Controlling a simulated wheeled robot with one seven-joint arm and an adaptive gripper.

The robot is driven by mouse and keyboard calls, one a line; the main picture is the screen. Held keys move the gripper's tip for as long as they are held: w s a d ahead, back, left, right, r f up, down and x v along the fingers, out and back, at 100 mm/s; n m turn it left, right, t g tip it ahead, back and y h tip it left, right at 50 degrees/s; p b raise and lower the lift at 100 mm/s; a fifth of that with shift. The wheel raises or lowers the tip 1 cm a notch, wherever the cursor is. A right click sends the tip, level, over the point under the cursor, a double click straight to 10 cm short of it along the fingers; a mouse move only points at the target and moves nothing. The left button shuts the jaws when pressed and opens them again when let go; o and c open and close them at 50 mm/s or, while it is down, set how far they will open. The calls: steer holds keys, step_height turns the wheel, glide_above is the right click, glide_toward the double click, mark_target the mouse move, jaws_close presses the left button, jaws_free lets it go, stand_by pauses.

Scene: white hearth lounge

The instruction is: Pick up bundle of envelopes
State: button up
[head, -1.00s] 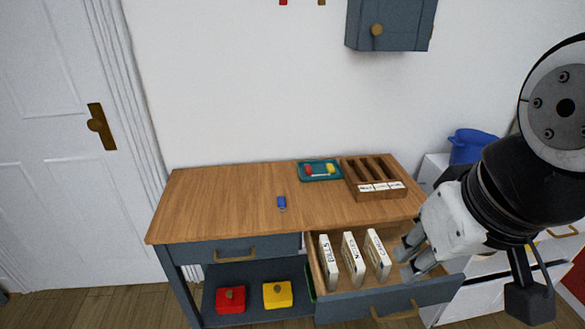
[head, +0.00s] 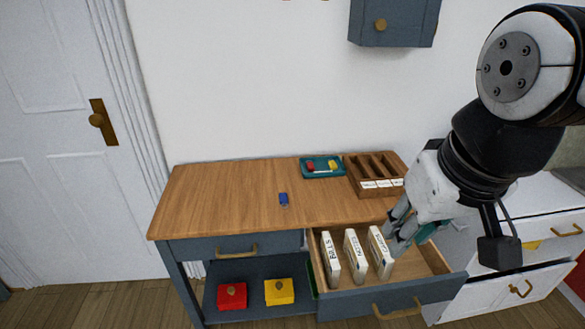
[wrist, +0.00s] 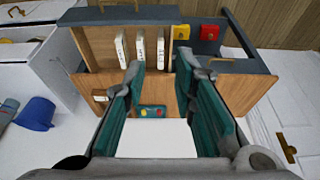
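Three upright cream bundles of envelopes stand side by side in the open drawer (head: 430,262). The left bundle (head: 331,258) is labelled BILLS, the middle bundle (head: 355,256) seems to read NOTES, and the right bundle (head: 380,252) seems to read CARDS. In the wrist view the bundles (wrist: 140,50) show beyond my fingertips, in the drawer. My gripper (head: 400,236) is beside the right bundle in the head view and overlaps its edge; whether they touch I cannot tell. In the wrist view my gripper (wrist: 160,76) has its teal-padded fingers wide apart, with nothing held between them.
The wooden desktop (head: 220,205) holds a small blue object (head: 283,199), a teal tray (head: 308,174) and a wooden organizer (head: 366,192). Red (head: 231,296) and yellow (head: 279,291) boxes sit on the lower shelf. A wall cabinet (head: 393,22) hangs above. The desktop's left part is clear.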

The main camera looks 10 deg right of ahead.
steer(key=w+f+g+b, duration=0.15)
steer(key=w+f, duration=0.35)
steer(key=w, duration=0.6)
steer(key=g+b, duration=0.2)
steer(key=b, duration=0.1)
glide_above(331, 249)
step_height(331, 249, down, 22)
steer(key=f, duration=0.7)
steer(key=shift+s+a+f, duration=0.1)
steer(key=shift+s+f, duration=0.1)
steer(key=shift+f, duration=0.1)
steer(key=shift+w+f, duration=0.15)
steer(key=shift+f, duration=1.45)
steer(key=shift+w+f, duration=0.1)
steer(key=shift+f, duration=1.45)
jaws_close()
